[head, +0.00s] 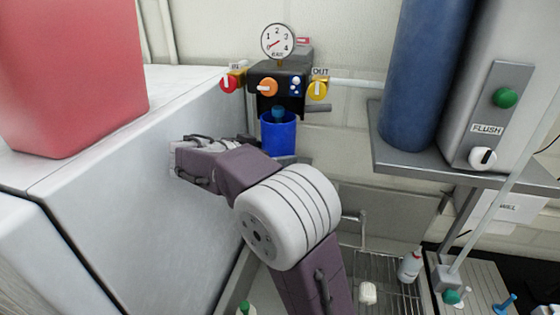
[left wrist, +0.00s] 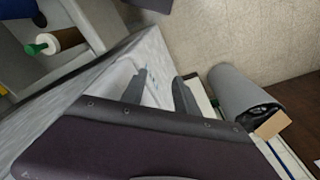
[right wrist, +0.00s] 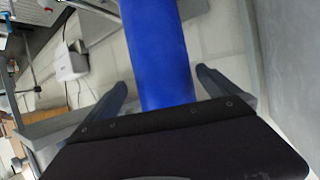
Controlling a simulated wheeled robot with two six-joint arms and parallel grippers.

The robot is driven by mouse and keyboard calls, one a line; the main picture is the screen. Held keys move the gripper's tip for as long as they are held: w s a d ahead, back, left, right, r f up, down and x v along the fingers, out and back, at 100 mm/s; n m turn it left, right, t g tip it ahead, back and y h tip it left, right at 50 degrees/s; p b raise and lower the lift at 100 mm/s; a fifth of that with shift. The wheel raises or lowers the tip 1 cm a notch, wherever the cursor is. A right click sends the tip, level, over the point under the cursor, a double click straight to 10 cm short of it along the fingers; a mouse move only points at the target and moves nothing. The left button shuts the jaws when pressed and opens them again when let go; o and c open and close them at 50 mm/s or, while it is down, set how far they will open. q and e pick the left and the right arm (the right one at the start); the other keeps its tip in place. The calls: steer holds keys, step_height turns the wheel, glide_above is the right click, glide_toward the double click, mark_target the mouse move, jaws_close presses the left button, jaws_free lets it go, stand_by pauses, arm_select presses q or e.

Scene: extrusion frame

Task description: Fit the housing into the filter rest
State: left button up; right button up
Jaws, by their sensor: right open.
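The blue housing (head: 278,136) is an open-topped cup under the dark manifold block (head: 277,82). A teal stub (head: 278,112) shows at its mouth. I cannot tell whether the housing touches the block. In the right wrist view a blue cylinder (right wrist: 158,45), apparently the housing, stands between the spread fingers of my right gripper (right wrist: 162,88), with gaps on both sides. In the head view my right arm hides most of that gripper. My left gripper (left wrist: 160,88) is open and empty in the left wrist view. I cannot pick out the filter rest for sure.
A pale cabinet (head: 190,95) with a red container (head: 75,75) stands left. A grey shelf (head: 455,167) at right holds a dark blue cylinder (head: 425,75) and a FLUSH unit (head: 493,110). Below are a sink rack (head: 385,290) and a white bottle (head: 411,265).

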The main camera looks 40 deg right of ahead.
steer(key=p+x, duration=0.2)
steer(key=x, duration=0.2)
steer(key=shift+a, duration=0.1)
steer(key=shift+d+f, duration=0.25)
steer(key=shift+a, duration=0.15)
steer(key=c, duration=1.6)
steer(key=shift+r, duration=0.1)
steer(key=c, duration=0.3)
arm_select(q)
step_height(320, 180, up, 3)
steer(key=shift+r, duration=0.15)
